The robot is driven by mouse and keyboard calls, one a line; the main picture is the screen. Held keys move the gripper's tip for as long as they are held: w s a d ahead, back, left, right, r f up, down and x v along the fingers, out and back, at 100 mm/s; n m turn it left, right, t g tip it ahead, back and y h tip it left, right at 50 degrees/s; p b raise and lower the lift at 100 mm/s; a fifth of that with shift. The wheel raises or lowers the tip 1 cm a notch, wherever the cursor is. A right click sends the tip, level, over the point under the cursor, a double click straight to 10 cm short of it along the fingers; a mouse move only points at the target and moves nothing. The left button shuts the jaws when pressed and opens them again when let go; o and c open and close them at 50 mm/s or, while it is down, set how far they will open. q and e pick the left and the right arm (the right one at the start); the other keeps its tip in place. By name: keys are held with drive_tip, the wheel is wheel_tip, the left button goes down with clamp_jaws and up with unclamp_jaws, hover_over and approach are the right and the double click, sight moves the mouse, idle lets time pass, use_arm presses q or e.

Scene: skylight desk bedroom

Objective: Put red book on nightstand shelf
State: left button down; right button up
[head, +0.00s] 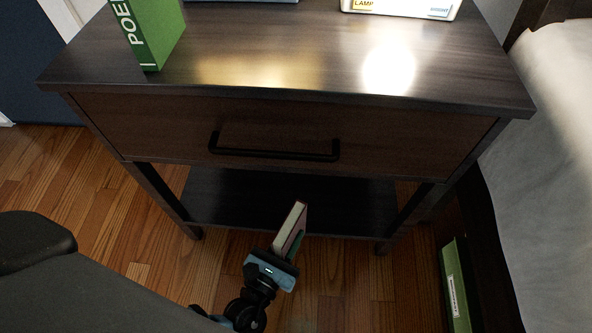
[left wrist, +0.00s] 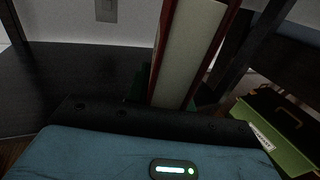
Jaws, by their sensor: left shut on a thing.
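The red book (head: 291,229) is upright and slightly tilted in my left gripper (head: 283,249), its pale page edges showing. In the left wrist view the book (left wrist: 188,50) rises from the jaws, with red covers on both sides of the pages; its lower end is hidden. The dark nightstand shelf (head: 345,203) is the low open board under the drawer, and it also shows in the left wrist view (left wrist: 60,85). The book overlaps the shelf's front edge in the head view; I cannot tell if it touches. The shelf's visible part is bare. My right gripper is out of view.
The nightstand top (head: 290,60) overhangs the shelf, with a closed drawer (head: 290,135) and black handle (head: 275,154) between. A green box (head: 455,285) sits on the floor beside the bed (head: 545,120).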

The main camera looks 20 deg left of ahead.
use_arm(q)
drive_tip(key=w+a+f+b, duration=0.1)
drive_tip(key=w+a+b, duration=0.1)
drive_tip(key=w, duration=0.2)
drive_tip(key=w+a+f+b, duration=0.2)
drive_tip(key=w, duration=0.3)
drive_tip(key=w+a+f+b, duration=0.2)
drive_tip(key=w+b, duration=0.1)
drive_tip(key=w, duration=0.2)
drive_tip(key=shift+w+a, duration=0.25)
drive_tip(key=shift+a, duration=0.1)
drive_tip(key=c, duration=1.2)
unclamp_jaws()
drive_tip(key=shift+f, duration=0.1)
drive_tip(key=s+a+p, duration=0.1)
drive_tip(key=s+p, duration=0.2)
drive_tip(key=s, duration=0.9)
drive_tip(key=shift+a+p, duration=0.2)
drive_tip(key=shift+p, duration=0.1)
